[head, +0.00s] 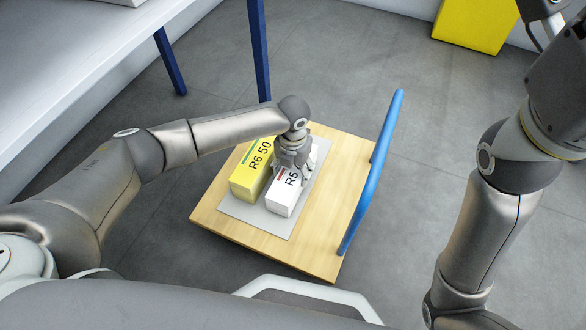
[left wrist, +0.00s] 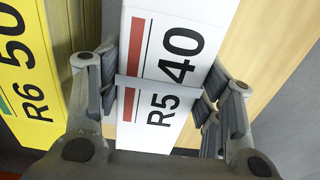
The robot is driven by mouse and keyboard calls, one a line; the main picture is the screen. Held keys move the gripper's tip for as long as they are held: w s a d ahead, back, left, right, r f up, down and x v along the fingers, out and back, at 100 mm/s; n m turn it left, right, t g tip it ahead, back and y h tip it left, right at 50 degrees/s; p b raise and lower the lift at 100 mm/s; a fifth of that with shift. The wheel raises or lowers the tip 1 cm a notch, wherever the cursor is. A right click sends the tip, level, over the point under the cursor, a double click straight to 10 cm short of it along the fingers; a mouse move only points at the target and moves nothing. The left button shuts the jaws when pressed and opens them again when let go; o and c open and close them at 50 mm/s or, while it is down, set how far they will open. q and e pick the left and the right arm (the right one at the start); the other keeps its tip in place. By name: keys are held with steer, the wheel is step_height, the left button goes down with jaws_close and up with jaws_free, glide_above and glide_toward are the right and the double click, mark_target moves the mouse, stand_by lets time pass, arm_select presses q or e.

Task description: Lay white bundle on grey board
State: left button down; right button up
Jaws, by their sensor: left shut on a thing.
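The white bundle (head: 286,194), marked R5, lies on or just above the grey board (head: 252,216); I cannot tell if it touches. In the left wrist view the white bundle (left wrist: 182,50) shows R5 40 and a red bar, with a band across it. My left gripper (head: 293,165) is over the bundle from above. In the left wrist view the left gripper (left wrist: 160,95) has its fingers on both sides of the bundle, shut on it. My right gripper is not in view; only its arm shows at the right.
A yellow bundle (head: 249,180), marked R6 50, lies on the board left of the white one, close beside it. The board is on a wooden cart (head: 315,250) with a blue handle (head: 372,170). A white table (head: 70,60) with blue legs stands left. A yellow box (head: 475,22) stands at the back.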

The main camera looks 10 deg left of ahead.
mark_target(293, 169)
arm_select(q)
steer(key=shift+f, duration=0.15)
steer(key=shift+c, duration=2.1)
jaws_free()
steer(key=shift+o, duration=0.5)
steer(key=shift+f, duration=0.15)
step_height(293, 169, up, 12)
